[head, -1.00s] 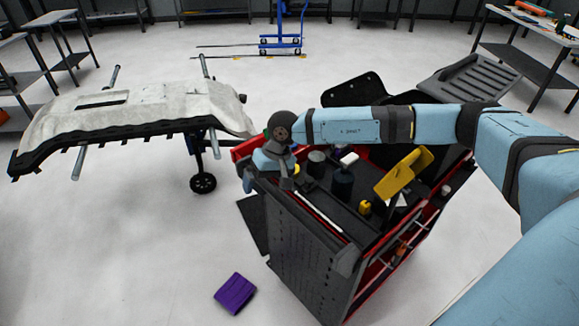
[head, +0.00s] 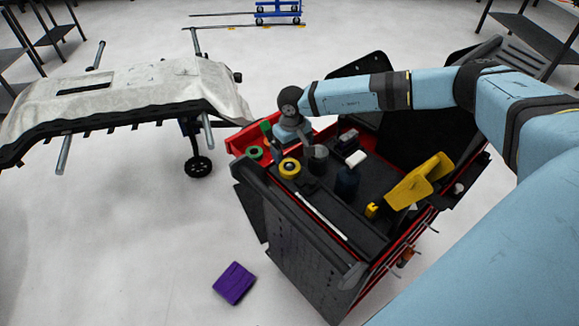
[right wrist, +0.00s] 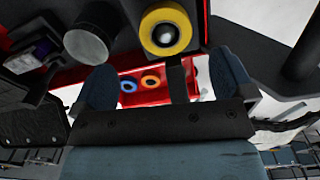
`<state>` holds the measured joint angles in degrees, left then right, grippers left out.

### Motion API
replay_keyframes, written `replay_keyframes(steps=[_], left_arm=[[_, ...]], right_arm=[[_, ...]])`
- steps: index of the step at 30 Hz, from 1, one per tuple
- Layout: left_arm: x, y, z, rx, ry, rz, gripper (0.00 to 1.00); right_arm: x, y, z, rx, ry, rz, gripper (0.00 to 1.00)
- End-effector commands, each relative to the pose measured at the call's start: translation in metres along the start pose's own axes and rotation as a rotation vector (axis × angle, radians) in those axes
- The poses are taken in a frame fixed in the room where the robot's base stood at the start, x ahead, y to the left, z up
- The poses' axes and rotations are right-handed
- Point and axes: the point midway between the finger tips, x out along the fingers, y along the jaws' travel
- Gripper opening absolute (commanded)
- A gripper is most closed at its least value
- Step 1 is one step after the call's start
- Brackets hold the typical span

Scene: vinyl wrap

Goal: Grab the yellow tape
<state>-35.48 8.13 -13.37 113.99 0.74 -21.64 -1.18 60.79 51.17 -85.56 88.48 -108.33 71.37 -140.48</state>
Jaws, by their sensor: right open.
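The yellow tape (head: 288,176) is a thick yellow roll with a dark centre, on the dark top of the tool cart (head: 335,215) near its left end. It also shows at the top of the right wrist view (right wrist: 165,11). My right gripper (head: 289,146) is just behind the tape in the head view, pointing down. In the right wrist view its two blue fingers (right wrist: 164,82) are spread apart with nothing held between them. The tape lies beyond the fingertips, apart from them. My left gripper is not in view.
A grey cylinder (right wrist: 86,42) stands beside the tape. A dark bottle (head: 347,182) and a yellow holder (head: 415,187) are farther right on the cart. A red tray (head: 236,143) holds a green roll (head: 254,153). A purple block (head: 234,283) lies on the floor.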

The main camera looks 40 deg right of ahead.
Motion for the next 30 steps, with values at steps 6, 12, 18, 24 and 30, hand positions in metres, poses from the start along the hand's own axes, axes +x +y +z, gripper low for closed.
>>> replay_keyframes(steps=[6,12,18,24,30], left_arm=[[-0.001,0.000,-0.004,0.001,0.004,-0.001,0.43],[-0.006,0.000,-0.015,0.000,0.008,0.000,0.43],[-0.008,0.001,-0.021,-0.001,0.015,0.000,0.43],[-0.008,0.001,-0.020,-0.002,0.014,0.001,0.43],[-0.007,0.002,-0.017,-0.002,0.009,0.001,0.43]], right_arm=[[0.018,0.000,0.000,0.000,-0.001,0.000,1.00],[0.042,-0.007,-0.001,-0.001,-0.003,0.001,1.00],[0.067,-0.008,-0.002,0.001,-0.001,0.000,1.00],[0.070,-0.007,-0.002,0.001,0.000,0.000,1.00],[0.070,-0.007,-0.002,0.001,0.000,0.000,0.70]])
